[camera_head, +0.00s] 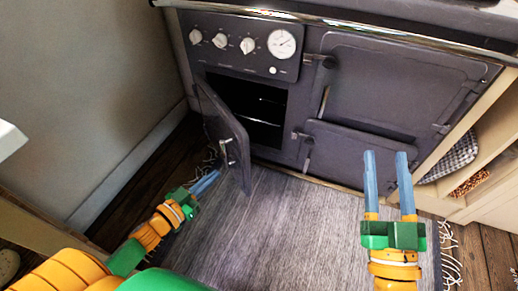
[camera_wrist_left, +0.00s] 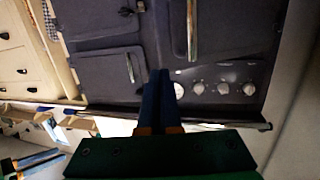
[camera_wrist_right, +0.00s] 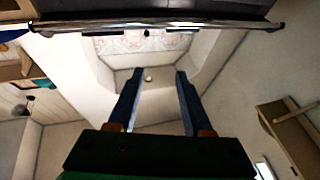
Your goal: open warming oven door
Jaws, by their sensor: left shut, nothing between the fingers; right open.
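The dark range has a small left door (camera_head: 225,130) below the dial panel. This door stands well open, swung out toward the left, and the dark oven cavity (camera_head: 255,105) with a rack shows behind it. Its handle (camera_head: 228,152) is on the door's free edge. My left gripper (camera_head: 212,178) is shut and empty, low beside the door's outer face near its lower free corner; I cannot tell if it touches. It also shows shut in the left wrist view (camera_wrist_left: 160,75). My right gripper (camera_head: 385,158) is open and empty in front of the lower right door (camera_head: 355,155), which is closed.
A larger upper right door (camera_head: 395,85) is closed. A chrome rail (camera_head: 350,27) runs along the range's top front. A grey rug (camera_head: 285,220) covers the floor in front. A wall (camera_head: 90,90) closes off the left, and a shelf with a checked cloth (camera_head: 455,158) is at right.

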